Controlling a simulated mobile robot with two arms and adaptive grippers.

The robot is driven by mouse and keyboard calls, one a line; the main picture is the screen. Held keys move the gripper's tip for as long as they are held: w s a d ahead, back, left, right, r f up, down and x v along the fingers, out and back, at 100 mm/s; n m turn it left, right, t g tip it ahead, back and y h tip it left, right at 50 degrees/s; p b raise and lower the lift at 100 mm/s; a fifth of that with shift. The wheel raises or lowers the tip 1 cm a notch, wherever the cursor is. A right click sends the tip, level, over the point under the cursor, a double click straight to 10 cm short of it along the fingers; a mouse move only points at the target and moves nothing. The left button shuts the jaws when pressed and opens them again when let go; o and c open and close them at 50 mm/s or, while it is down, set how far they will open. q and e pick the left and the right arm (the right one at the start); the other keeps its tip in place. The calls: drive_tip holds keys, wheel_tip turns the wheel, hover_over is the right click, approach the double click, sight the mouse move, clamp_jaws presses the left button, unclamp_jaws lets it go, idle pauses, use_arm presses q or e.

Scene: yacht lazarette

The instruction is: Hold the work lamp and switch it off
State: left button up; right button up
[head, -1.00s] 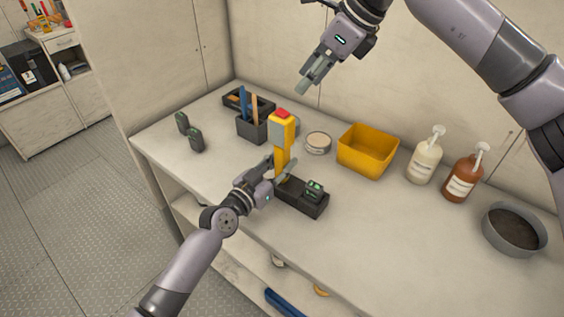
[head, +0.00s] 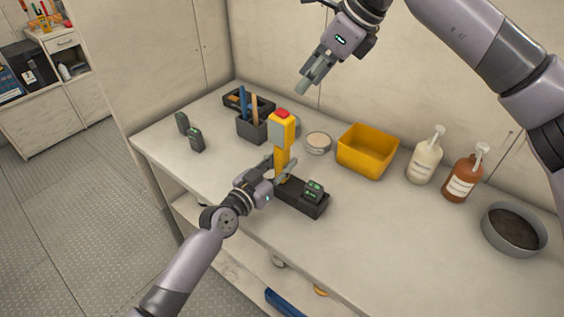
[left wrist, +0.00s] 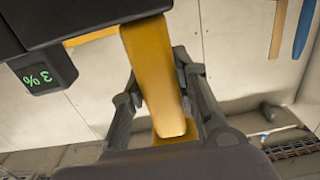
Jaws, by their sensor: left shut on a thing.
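The yellow work lamp (head: 281,150) stands upright over the bench, with a red button (head: 282,114) on top and a grey face on its head. Whether it is lit I cannot tell. My left gripper (head: 281,170) is shut on the lamp's lower handle. In the left wrist view the yellow handle (left wrist: 152,75) lies between the left gripper's fingers (left wrist: 160,100). My right gripper (head: 303,88) hangs empty above the back of the bench, apart from the lamp; its finger gap is unclear.
Behind are a pen holder (head: 252,130), a round tin (head: 318,143) and a yellow bin (head: 366,150). Two pump bottles (head: 424,162) stand right.

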use_arm(q)
clamp_jaws()
